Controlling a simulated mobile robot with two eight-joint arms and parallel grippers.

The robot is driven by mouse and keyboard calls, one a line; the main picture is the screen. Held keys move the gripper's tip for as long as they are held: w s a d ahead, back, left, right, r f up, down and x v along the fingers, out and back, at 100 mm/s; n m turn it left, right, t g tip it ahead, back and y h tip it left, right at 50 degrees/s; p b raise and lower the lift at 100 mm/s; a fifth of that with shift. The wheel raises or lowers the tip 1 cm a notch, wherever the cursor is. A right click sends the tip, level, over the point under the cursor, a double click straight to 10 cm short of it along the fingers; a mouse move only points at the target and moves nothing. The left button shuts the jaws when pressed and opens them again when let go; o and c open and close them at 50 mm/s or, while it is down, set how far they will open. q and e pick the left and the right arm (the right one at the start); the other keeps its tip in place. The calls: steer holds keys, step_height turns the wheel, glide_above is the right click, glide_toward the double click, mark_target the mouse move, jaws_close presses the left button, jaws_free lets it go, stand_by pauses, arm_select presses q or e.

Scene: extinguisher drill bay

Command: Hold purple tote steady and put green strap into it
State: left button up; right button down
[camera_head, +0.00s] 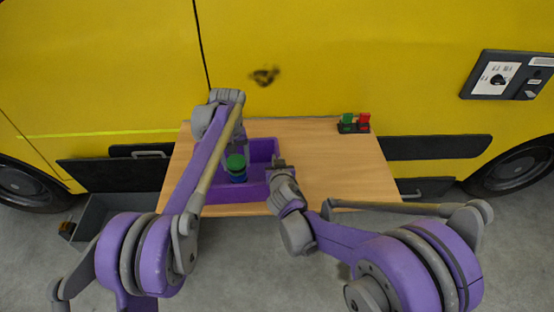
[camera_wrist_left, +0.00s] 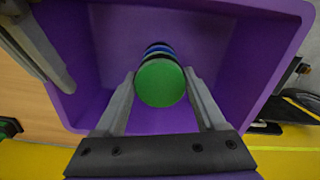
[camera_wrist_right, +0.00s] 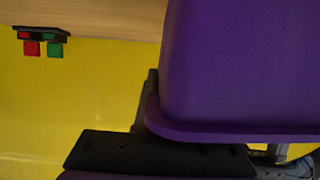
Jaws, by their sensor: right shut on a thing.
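The purple tote (camera_head: 263,150) stands on the wooden table. The green strap (camera_head: 235,161) shows as a round green end, inside the tote; it also shows in the left wrist view (camera_wrist_left: 160,84). My left gripper (camera_head: 239,148) reaches down into the tote. Its fingers (camera_wrist_left: 160,76) are apart, one on each side of the green strap. My right gripper (camera_head: 277,164) is shut on the tote's wall at the right side. In the right wrist view the tote (camera_wrist_right: 235,70) fills the space between its fingers, with the rim nearest the palm.
Blue and black round pieces (camera_wrist_left: 157,50) show beneath the green end. A small dark holder with red and green blocks (camera_head: 353,124) stands at the table's back right.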

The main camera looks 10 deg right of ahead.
mark_target(236, 160)
arm_select(q)
steer(key=o, duration=0.4)
step_height(236, 160, up, 12)
stand_by(0.5)
arm_select(e)
steer(key=c, duration=0.9)
jaws_free()
steer(key=v, duration=1.2)
steer(key=shift+r, duration=0.1)
